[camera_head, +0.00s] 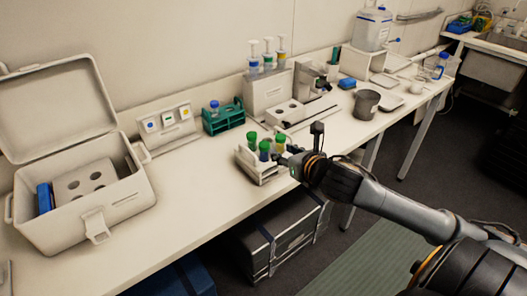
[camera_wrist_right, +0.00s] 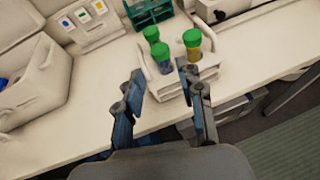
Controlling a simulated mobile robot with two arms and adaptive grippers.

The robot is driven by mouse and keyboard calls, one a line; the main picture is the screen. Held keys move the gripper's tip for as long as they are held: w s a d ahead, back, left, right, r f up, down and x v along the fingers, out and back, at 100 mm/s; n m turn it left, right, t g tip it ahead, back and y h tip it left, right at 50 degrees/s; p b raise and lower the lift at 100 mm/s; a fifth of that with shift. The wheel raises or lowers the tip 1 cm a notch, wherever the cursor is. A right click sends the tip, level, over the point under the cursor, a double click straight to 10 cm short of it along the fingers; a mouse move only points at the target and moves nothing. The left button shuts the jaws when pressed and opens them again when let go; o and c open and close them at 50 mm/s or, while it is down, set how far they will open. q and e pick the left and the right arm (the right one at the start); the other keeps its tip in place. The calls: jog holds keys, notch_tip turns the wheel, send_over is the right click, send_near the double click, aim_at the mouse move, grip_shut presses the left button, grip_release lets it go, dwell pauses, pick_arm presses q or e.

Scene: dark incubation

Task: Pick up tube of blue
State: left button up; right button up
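The tube of blue (camera_wrist_right: 164,66), green-capped, stands upright in a white rack (camera_wrist_right: 172,90) at the table's front edge. In the head view the blue tube (camera_head: 264,155) is the front one of three green-capped tubes. A yellow tube (camera_wrist_right: 193,50) stands to its right in the wrist view, and another green-capped tube (camera_wrist_right: 151,34) is behind it. My right gripper (camera_wrist_right: 160,74) is open and empty, its fingers either side of the blue tube in the picture. In the head view the right gripper (camera_head: 285,159) is just right of the rack. My left gripper is not in view.
A teal rack (camera_head: 223,119) with a blue-capped tube and a colour-marked panel (camera_head: 168,128) stand behind. An open white case (camera_head: 100,214) is at left. A white dispenser stand (camera_head: 268,92) and grey cup (camera_head: 366,104) are to the right. Bare table lies left of the rack.

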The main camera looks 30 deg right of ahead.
aim_at(267, 149)
jog(key=p+x, duration=0.1)
jog(key=x, duration=0.7)
jog(key=shift+a+f, duration=0.1)
jog(key=shift+f, duration=0.05)
jog(key=shift+w+f+p, duration=0.2)
jog(key=shift+f+p, duration=0.05)
jog(key=shift+p, duration=0.05)
jog(key=x, duration=0.2)
jog(key=f+x, duration=0.1)
jog(key=x, duration=0.1)
jog(key=shift+s+p, duration=0.1)
jog(key=shift+p, duration=0.3)
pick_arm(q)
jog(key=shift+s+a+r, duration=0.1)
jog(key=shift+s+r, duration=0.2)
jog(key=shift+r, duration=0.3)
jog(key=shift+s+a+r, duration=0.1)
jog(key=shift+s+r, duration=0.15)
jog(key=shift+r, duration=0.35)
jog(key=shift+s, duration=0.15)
pick_arm(e)
grip_shut()
